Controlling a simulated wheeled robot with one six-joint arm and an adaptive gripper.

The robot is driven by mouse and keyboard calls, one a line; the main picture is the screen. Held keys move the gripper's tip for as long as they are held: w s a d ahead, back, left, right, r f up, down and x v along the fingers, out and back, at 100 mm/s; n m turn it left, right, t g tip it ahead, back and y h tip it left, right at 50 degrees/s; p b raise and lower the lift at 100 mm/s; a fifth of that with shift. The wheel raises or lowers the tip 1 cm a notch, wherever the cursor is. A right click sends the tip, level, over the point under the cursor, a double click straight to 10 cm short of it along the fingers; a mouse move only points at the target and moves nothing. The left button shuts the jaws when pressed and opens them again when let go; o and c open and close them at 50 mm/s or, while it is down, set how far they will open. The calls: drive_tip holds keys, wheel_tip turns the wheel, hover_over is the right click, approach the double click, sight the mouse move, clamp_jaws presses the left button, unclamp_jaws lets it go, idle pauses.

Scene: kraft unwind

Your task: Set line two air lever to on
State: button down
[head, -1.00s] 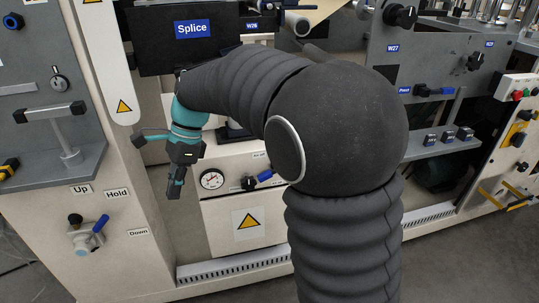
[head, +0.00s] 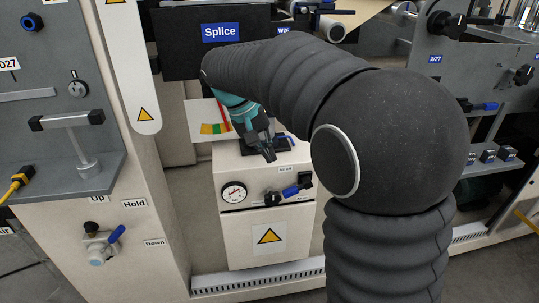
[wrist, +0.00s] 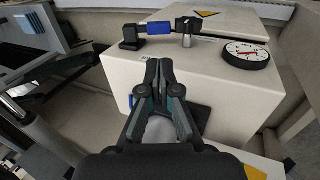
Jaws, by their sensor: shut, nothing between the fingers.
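The air lever (head: 292,190) has a blue handle on a black pivot and sits on the front of a white cabinet (head: 225,214), right of a round gauge (head: 234,192). The handle slants up to the right, its end near a black block (head: 305,178). In the wrist view the blue handle (wrist: 158,28) lies beyond the fingertips, between the pivot and the black block. My gripper (head: 270,156) is shut and empty, above the cabinet's top front edge. In the wrist view its fingertips (wrist: 160,66) are together, apart from the lever.
A dark Splice panel (head: 210,45) hangs above the cabinet. A grey shelf (head: 60,185) with a T-handle juts out at left. Below it is another blue lever (head: 116,234) marked Up, Hold, Down. The space before the cabinet's front looks clear.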

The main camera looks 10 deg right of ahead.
drive_tip(key=x, duration=1.1)
drive_tip(key=shift+f+b, duration=0.15)
drive_tip(key=shift+b, duration=0.2)
drive_tip(key=shift+f, duration=0.5)
drive_tip(key=shift+a+r, duration=0.1)
drive_tip(key=shift+r, duration=0.1)
drive_tip(key=shift+a+r, duration=0.1)
drive_tip(key=shift+r, duration=0.2)
drive_tip(key=a+f+p+v, duration=0.1)
drive_tip(key=a+p+v, duration=0.1)
drive_tip(key=v, duration=1.1)
drive_tip(key=h+b, duration=0.1)
drive_tip(key=b, duration=1)
approach(288, 191)
drive_tip(key=x, duration=0.8)
